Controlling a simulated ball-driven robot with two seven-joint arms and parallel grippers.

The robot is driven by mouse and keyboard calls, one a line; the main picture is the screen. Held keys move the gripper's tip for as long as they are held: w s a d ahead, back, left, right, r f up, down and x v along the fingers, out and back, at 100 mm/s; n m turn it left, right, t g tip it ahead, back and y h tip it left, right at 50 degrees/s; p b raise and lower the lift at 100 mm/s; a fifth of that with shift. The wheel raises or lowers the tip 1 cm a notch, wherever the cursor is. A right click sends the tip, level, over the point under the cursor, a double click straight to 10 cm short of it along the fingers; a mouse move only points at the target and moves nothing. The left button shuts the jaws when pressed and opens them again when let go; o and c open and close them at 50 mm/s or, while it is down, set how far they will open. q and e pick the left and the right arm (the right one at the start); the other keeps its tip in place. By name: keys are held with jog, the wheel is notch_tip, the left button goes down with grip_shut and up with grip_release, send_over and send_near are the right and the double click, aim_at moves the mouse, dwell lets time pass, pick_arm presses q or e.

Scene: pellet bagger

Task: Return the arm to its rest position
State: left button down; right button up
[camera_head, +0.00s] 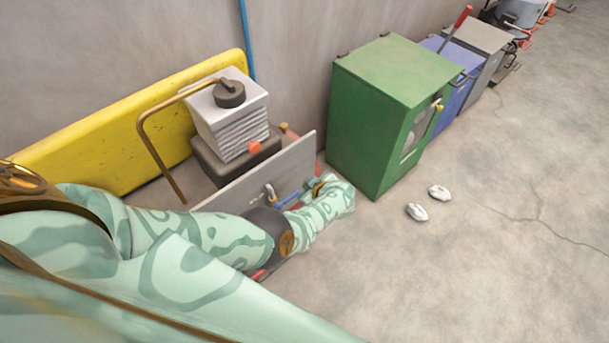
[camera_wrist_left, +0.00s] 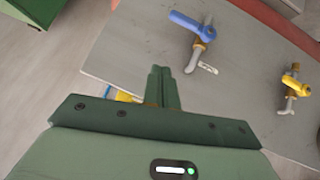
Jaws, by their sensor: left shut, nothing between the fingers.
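My left arm, pale green with darker patches, comes in from the left of the head view and stretches out in front of a grey upright panel (camera_head: 240,180). Its gripper (camera_head: 316,186) is by the panel's right end. In the left wrist view the two dark green fingers of my left gripper (camera_wrist_left: 162,88) are together with nothing between them. They point over the panel (camera_wrist_left: 130,50), below a valve with a blue handle (camera_wrist_left: 197,28); contact cannot be told. A valve with a yellow handle (camera_wrist_left: 292,84) is farther right. My right gripper is not in view.
A green cabinet (camera_head: 375,110) stands just beyond the gripper. Behind the panel are a white ribbed machine (camera_head: 232,120), a bent brown pipe (camera_head: 150,140) and a yellow slab (camera_head: 110,125). Two small white objects (camera_head: 417,212) lie on the floor. The floor at right is clear.

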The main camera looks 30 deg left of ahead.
pick_arm(q)
jog(key=shift+d+r, duration=0.1)
jog(key=w+d+r+m+t+h+b, duration=0.1)
jog(key=w+d+m+t+h+b, duration=0.2)
jog(key=w+t, duration=0.35)
jog(key=s+d+f+m+g+h+b, duration=0.1)
jog(key=s+d+f+m+h+b, duration=0.15)
jog(key=s+f+m, duration=0.4)
jog(key=s+d+f+m+g+h+b, duration=0.1)
jog(key=s+f+m+g+h+b, duration=0.15)
jog(key=s+f, duration=0.7)
jog(key=s+a+f+m+g+b, duration=0.2)
jog(key=s+f, duration=0.5)
jog(key=s, duration=0.5)
jog(key=s+a+f+m+g+b, duration=0.2)
jog(key=s+f, duration=0.6)
jog(key=s, duration=0.5)
jog(key=s+a+f+m+g+b, duration=0.3)
jog(key=s+f, duration=0.5)
jog(key=s, duration=0.5)
jog(key=shift+s+f+b, duration=0.15)
jog(key=shift+f+b, duration=0.05)
jog(key=shift+b, duration=0.7)
